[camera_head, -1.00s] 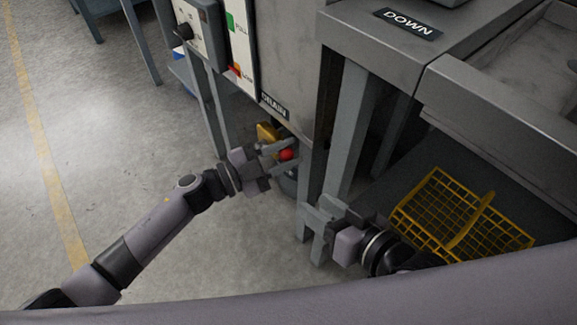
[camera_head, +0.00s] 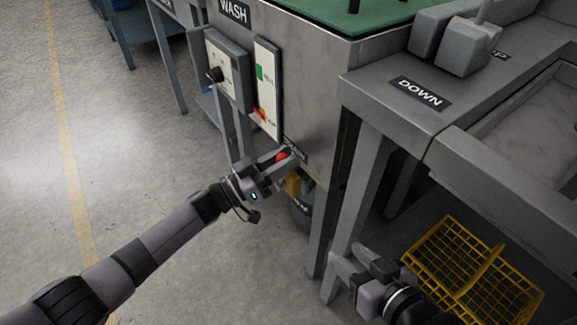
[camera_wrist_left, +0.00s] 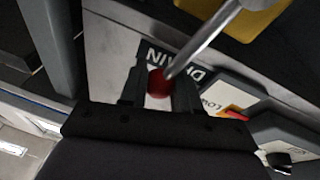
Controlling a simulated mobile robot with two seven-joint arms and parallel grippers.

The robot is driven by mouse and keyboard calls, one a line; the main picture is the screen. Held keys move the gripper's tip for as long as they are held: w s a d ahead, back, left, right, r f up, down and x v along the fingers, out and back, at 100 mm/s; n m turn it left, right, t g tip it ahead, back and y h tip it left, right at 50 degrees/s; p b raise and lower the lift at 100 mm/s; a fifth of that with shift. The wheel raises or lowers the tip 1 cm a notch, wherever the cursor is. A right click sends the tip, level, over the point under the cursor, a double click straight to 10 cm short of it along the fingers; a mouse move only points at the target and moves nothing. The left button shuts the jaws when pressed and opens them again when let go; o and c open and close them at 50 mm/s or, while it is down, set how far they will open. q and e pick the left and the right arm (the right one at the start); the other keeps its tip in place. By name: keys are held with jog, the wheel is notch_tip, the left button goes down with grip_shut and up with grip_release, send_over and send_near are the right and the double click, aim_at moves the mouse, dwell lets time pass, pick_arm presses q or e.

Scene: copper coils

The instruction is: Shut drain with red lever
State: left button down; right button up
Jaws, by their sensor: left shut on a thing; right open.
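The red lever knob (camera_head: 282,157) sits at the lower edge of the steel wash tank, beside the DRAIN label (camera_head: 295,149). My left gripper (camera_head: 277,159) is shut on the knob. The left wrist view shows the red knob (camera_wrist_left: 158,83) between the two fingers, with a metal rod running from it up to the right. The yellow valve body (camera_head: 293,184) is just below the gripper in the head view, partly hidden by it. My right gripper (camera_head: 343,272) is open and empty, near a table leg at the lower right.
A control panel (camera_head: 225,68) and a level gauge strip (camera_head: 267,88) are on the tank's front above the lever. A dark container (camera_head: 302,215) stands under the valve. A yellow wire basket (camera_head: 470,270) lies on the lower shelf at right. The floor at left is clear.

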pick_arm(q)
jog(key=shift+w+a+f+n+t+y, duration=0.15)
jog(key=shift+w+a+n+t, duration=0.15)
jog(key=shift+n, duration=0.25)
jog(key=shift+w+a+f+n+t+y, duration=0.1)
jog(key=shift+w+a+n+t+y, duration=0.15)
jog(key=shift+n, duration=0.3)
pick_arm(e)
jog(key=shift+f, duration=0.1)
pick_arm(q)
jog(key=c, duration=0.8)
grip_release()
jog(key=shift+c, duration=0.2)
pick_arm(e)
jog(key=shift+w+a, duration=0.1)
pick_arm(q)
jog(key=shift+r, duration=0.1)
jog(key=shift+a, duration=0.15)
jog(key=p+v, duration=0.1)
jog(key=v, duration=0.5)
jog(key=shift+s+a+f+p, duration=0.2)
jog(key=shift+a+p, duration=0.1)
pick_arm(e)
jog(key=shift+s+d+r+h, duration=0.15)
jog(key=shift+s+d, duration=0.05)
jog(key=shift+d, duration=0.25)
jog(key=shift+s+d+r+h, duration=0.1)
jog(key=shift+s+d+h, duration=0.05)
jog(key=shift+d, duration=0.25)
